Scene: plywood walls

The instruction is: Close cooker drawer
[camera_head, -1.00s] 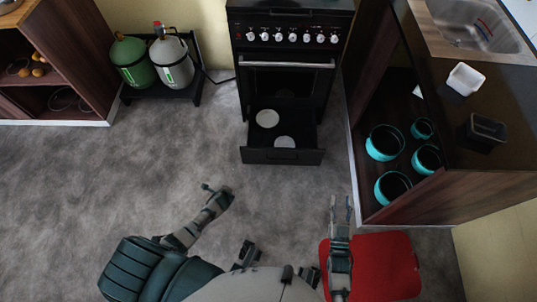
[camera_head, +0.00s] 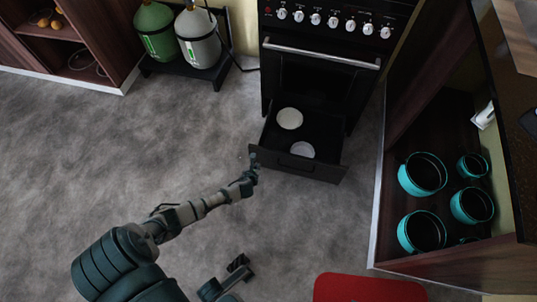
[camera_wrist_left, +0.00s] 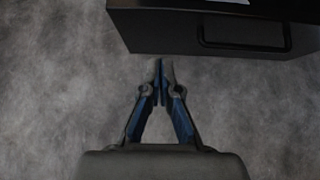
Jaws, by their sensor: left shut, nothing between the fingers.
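The black cooker (camera_head: 318,75) stands against the back wall, with its low drawer (camera_head: 308,170) pulled out. Two pale round plates, one farther back (camera_head: 289,118) and one nearer the front (camera_head: 302,150), lie in the drawer. My left gripper (camera_head: 252,158) is at the drawer's front left corner in the head view. In the left wrist view my left gripper (camera_wrist_left: 162,66) is shut and empty, with its tips just short of the drawer front (camera_wrist_left: 215,42).
Green and grey gas bottles (camera_head: 157,32) stand on a black rack left of the cooker. A cabinet with several teal pots (camera_head: 422,174) is on the right. A red seat (camera_head: 368,289) is at the bottom. Grey floor (camera_head: 110,140) is clear on the left.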

